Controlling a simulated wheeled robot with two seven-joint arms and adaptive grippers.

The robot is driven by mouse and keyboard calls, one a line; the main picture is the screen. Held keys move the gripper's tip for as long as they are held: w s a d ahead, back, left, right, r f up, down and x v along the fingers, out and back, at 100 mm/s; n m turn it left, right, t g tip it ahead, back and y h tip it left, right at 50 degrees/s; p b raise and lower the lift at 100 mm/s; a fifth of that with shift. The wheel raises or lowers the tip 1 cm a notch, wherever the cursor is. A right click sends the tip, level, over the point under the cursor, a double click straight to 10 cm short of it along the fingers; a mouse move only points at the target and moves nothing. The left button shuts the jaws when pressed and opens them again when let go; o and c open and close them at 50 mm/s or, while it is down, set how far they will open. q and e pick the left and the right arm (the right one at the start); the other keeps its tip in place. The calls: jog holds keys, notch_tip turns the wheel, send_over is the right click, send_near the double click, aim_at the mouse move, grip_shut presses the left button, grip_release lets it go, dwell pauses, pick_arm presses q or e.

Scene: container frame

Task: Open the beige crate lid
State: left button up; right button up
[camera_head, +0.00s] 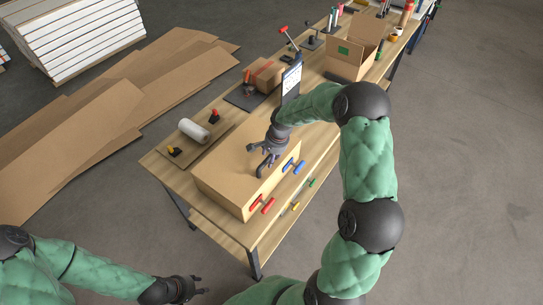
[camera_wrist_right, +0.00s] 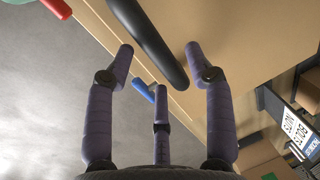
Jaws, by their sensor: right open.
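The beige crate (camera_head: 222,172) stands on the wooden table with its flat lid lying closed. A black bar handle (camera_head: 262,170) sits on the lid near its front edge, and it crosses the top of the right wrist view (camera_wrist_right: 145,38). My right gripper (camera_head: 264,154) is above the lid at the handle. In the wrist view its fingers (camera_wrist_right: 159,55) are spread, with the handle running between the two upper fingertips; contact cannot be told. My left gripper (camera_head: 197,286) is low in front of the table, away from the crate, too small to read its fingers.
A black-framed sign (camera_head: 291,82) and open carton (camera_head: 345,66) stand farther along. Floor at right is clear.

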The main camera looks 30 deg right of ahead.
jog(key=shift+w+f, duration=0.1)
jog(key=shift+f, duration=0.15)
grip_shut()
jog(key=shift+r, duration=0.1)
jog(key=shift+r, duration=0.1)
